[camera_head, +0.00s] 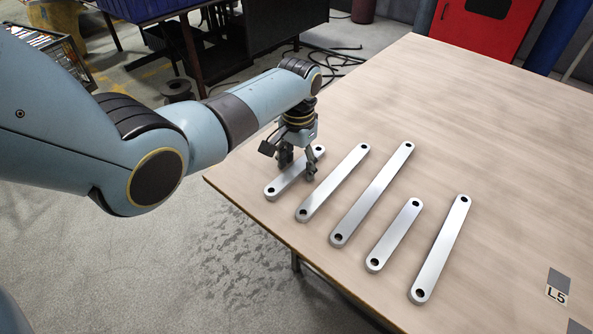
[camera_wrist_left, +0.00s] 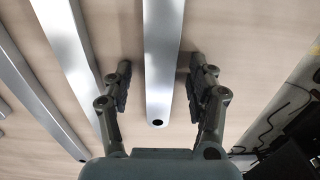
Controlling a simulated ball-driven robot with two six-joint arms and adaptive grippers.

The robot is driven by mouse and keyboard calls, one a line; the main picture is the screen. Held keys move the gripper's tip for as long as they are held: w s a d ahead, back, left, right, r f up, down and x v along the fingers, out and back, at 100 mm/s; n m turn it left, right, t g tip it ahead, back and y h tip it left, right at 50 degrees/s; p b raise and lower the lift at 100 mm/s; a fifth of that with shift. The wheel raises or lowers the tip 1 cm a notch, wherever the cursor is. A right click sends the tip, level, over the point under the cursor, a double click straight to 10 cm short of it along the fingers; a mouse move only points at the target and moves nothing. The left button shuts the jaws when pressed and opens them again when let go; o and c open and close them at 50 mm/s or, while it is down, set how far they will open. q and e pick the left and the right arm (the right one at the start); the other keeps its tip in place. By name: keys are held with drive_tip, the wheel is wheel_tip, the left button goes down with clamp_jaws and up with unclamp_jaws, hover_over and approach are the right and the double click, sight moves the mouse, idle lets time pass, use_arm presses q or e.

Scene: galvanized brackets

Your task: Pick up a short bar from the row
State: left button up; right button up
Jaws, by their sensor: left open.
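Several silver bars with a hole at each end lie in a row on the wooden table. The leftmost short bar (camera_head: 281,184) lies below my left gripper (camera_head: 297,168), which is open with a finger on either side of it. In the left wrist view this bar (camera_wrist_left: 163,60) runs between the spread fingers (camera_wrist_left: 160,82), apart from both. Another short bar (camera_head: 394,236) is fourth from the left. Longer bars are the second (camera_head: 334,181), the third (camera_head: 372,193) and the rightmost (camera_head: 441,248). My gripper hides the middle of the leftmost bar. My right gripper is not in view.
The table (camera_head: 510,140) is clear to the right and at the back. A label plate marked L5 (camera_head: 557,294) lies at the right. The table's left edge is close to the leftmost bar. A red cabinet (camera_head: 480,25) stands behind the table.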

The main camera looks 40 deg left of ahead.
use_arm(q)
drive_tip(key=shift+c, duration=0.3)
clamp_jaws()
drive_tip(key=shift+r, duration=0.1)
